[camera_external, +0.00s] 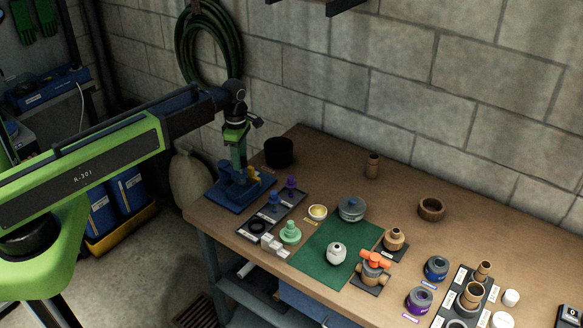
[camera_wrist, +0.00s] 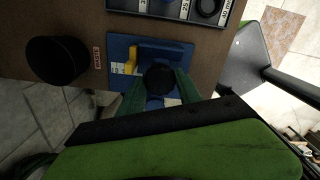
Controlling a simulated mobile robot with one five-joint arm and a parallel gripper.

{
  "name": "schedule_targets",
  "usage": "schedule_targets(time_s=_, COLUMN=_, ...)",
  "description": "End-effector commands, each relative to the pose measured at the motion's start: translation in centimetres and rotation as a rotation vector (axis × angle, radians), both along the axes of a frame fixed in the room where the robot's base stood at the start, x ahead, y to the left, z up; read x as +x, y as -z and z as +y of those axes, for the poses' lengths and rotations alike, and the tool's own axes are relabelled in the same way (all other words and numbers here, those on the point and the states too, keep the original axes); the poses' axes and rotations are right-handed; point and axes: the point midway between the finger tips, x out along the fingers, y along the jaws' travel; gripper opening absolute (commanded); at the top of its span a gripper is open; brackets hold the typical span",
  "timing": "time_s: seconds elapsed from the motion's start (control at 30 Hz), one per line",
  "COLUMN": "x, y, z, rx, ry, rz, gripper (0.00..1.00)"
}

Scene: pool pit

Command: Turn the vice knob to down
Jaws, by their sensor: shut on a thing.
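The blue vice (camera_external: 232,194) stands at the left end of the workbench. It also shows in the wrist view (camera_wrist: 175,52), with a yellow part (camera_wrist: 130,62) on its left side. My gripper (camera_external: 239,165) points down over the vice from above. In the wrist view its dark green fingers (camera_wrist: 160,88) lie on either side of a dark round knob (camera_wrist: 158,76) on the vice. The fingers are shut on this knob. My gripper and arm hide part of the vice, and no mark showing the knob's turn is readable.
A black pot (camera_external: 279,152) stands close behind the vice. A dark tray (camera_external: 270,222) with several small parts lies to its right. A green mat (camera_external: 318,262) and several fittings lie further right. The block wall (camera_external: 330,110) rises behind the bench.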

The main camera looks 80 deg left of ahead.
Motion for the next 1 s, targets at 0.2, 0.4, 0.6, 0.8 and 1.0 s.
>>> schedule_targets(time_s=0.2, x=0.00, y=0.01, z=0.00, rx=0.000, ry=0.006, rz=0.000, gripper=0.00)
schedule_targets(time_s=0.4, x=0.00, y=0.01, z=0.00, rx=0.000, ry=0.060, rz=0.000, gripper=0.00)
schedule_targets(time_s=0.6, x=0.00, y=0.01, z=0.00, rx=0.000, ry=0.191, rz=0.000, gripper=0.00)
schedule_targets(time_s=0.8, x=0.00, y=0.00, z=0.00, rx=0.000, ry=0.374, rz=0.000, gripper=0.00)
schedule_targets(time_s=1.0, x=0.02, y=-0.01, z=0.01, rx=0.000, ry=0.565, rz=0.000, gripper=0.00)
